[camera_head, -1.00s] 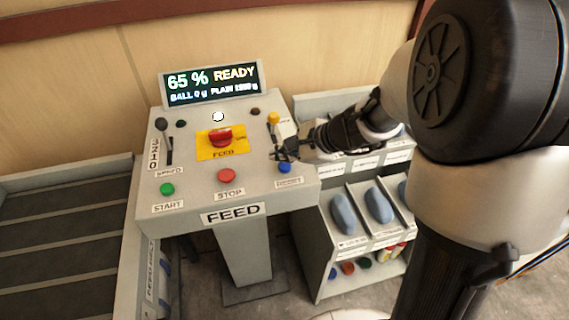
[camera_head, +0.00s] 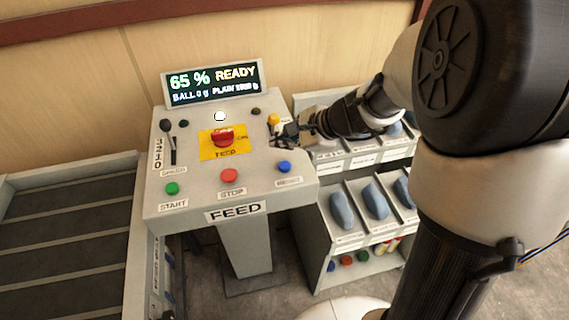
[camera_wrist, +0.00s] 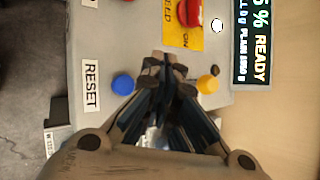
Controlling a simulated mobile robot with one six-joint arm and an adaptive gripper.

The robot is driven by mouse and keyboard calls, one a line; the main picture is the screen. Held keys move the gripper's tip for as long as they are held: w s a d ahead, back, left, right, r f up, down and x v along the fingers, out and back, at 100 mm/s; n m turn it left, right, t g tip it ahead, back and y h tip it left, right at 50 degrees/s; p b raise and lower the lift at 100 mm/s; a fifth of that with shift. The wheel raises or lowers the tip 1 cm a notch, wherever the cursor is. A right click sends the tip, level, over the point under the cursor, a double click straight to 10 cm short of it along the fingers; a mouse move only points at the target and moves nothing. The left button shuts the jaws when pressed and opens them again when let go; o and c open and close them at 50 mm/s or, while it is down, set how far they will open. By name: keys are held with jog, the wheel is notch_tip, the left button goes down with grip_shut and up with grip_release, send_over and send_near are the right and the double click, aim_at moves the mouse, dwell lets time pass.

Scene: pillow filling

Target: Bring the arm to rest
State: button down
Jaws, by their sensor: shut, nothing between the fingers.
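My gripper (camera_head: 283,133) is shut and empty, over the right side of the grey control panel (camera_head: 190,196) marked FEED. In the wrist view my gripper (camera_wrist: 167,62) has its fingertips together between the blue button (camera_wrist: 122,84), beside the RESET label, and the yellow button (camera_wrist: 207,84). The panel's screen (camera_head: 212,84) reads 65 % READY. Whether the fingertips touch the panel cannot be told.
A shelf rack (camera_head: 313,238) with blue-grey items in its bins stands right of the panel, under my arm. A slatted dark surface (camera_head: 62,238) lies at the left. A wooden wall (camera_head: 90,85) rises behind. The air above the panel's left half is clear.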

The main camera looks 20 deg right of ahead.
dwell(0.3)
jog(key=s+a+r+n+g+h, duration=0.1)
jog(key=s+a+r+n, duration=0.2)
jog(key=s+n, duration=0.4)
jog(key=s+a+r+n+g+h, duration=0.15)
jog(key=s+r+n, duration=0.25)
jog(key=s, duration=0.5)
jog(key=s+d+n+h, duration=0.3)
jog(key=s+d+n, duration=0.2)
jog(key=s, duration=0.6)
jog(key=n, duration=0.2)
jog(key=shift+r+n+h, duration=0.3)
jog(key=shift+h, duration=0.05)
